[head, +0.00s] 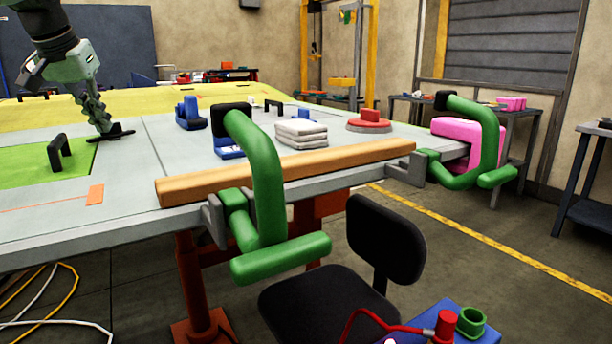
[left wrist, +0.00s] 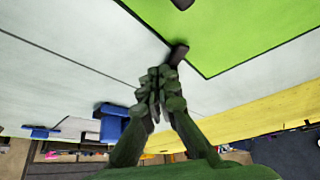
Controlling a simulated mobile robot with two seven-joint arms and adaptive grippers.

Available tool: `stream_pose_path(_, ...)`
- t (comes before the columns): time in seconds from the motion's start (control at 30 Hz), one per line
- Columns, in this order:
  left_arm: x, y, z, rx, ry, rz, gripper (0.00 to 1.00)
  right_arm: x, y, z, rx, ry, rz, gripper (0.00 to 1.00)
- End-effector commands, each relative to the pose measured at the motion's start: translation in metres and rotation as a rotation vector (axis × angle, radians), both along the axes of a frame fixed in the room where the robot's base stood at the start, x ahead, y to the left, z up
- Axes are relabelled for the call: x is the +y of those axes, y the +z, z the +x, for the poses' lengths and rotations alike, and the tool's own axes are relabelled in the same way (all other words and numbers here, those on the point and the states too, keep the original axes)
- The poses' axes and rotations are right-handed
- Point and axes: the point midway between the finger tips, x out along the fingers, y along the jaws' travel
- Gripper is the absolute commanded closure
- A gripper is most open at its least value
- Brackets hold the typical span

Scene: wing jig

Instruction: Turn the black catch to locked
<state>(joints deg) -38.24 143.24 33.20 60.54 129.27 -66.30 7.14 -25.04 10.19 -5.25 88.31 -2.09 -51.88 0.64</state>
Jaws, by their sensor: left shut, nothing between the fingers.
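The black catch (head: 118,132) lies low on the grey table surface, just right of the green panel (head: 25,172) in the head view. My left gripper (head: 103,127) points down at it, fingers shut and empty, tips at or just above the catch. I cannot tell whether they touch. In the left wrist view, the shut fingers (left wrist: 163,78) meet in front of the catch (left wrist: 179,53). Its end shows beside the corner of the green panel, and the fingers hide the rest. My right gripper is in neither view.
A black handle (head: 59,152) stands on the green panel, left of the gripper. A blue block (head: 190,114) stands to the right. Green clamps (head: 262,170) hold a wooden beam (head: 330,165) along the table's front edge. Bare grey surface lies between the catch and the blue block.

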Motion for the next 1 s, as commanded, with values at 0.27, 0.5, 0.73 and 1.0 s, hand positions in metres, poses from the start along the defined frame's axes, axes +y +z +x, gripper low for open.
stream_pose_path(0.27, 0.008, 0.0, -0.001, 0.0, 0.002, -0.002, 1.0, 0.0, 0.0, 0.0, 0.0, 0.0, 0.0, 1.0)
stream_pose_path(0.5, 0.012, 0.0, 0.0, 0.0, 0.0, 0.0, 1.0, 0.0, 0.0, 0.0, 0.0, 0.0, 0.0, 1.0)
stream_pose_path(0.73, 0.013, 0.0, -0.001, 0.0, 0.0, -0.001, 1.0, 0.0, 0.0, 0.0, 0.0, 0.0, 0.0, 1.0)
stream_pose_path(1.0, 0.014, 0.002, -0.008, -0.001, 0.0, 0.0, 1.0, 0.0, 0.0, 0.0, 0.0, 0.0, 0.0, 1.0)
